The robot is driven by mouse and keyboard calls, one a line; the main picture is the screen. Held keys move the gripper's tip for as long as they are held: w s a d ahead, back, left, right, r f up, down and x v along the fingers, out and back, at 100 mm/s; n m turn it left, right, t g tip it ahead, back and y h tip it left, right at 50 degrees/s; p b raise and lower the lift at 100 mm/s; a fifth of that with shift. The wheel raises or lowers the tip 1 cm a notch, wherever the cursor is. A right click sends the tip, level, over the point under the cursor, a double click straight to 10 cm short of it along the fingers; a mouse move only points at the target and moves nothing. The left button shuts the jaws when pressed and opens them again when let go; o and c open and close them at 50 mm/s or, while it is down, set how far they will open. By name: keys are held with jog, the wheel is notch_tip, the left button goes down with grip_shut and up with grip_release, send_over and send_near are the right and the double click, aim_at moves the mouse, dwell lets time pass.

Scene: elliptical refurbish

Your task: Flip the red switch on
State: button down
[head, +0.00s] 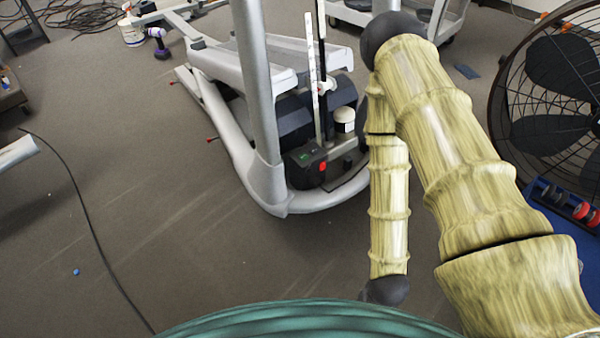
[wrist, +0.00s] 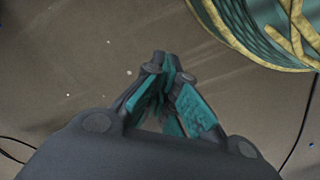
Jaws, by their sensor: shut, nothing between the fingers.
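The red switch (head: 322,166) is a small red rocker on the face of a black box (head: 303,167). The box sits low at the near end of the grey elliptical machine's frame (head: 268,185) in the head view. A small green mark shows on the box beside the switch. I cannot tell the switch's position. My gripper (wrist: 164,66) shows in the wrist view with its teal-padded fingers drawn together and empty, over bare floor. The switch is not in the wrist view. The fingers cannot be made out in the head view, where my arm hangs right of the machine.
A large black fan (head: 555,90) stands at the right, with a blue tray (head: 570,202) below it. A black cable (head: 85,218) runs along the floor at left. Floor left of the machine is mostly clear.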

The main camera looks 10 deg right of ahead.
jog(key=shift+w+a, duration=0.2)
jog(key=shift+a, duration=0.05)
jog(key=w+a+m+t+y+b, duration=0.1)
jog(key=w+a+m+y, duration=0.1)
jog(key=w+a+m, duration=0.45)
jog(key=w+a+m+t+y+b, duration=0.1)
jog(key=w+a+m, duration=0.2)
jog(key=w+m, duration=0.6)
jog(key=w+d+r+m+t, duration=0.1)
jog(key=w+d+r+m, duration=0.2)
jog(key=w, duration=0.4)
jog(key=w+d+r+m+t, duration=0.2)
jog(key=w+d+r+m, duration=0.2)
jog(key=w+d+m, duration=0.2)
jog(key=w+d+r+m+t, duration=0.1)
jog(key=w+d+r+m, duration=0.3)
jog(key=w, duration=0.6)
jog(key=shift+w+d+m+t+y+b, duration=0.15)
jog(key=shift+d+m+t+y+b, duration=0.25)
jog(key=shift+m, duration=0.25)
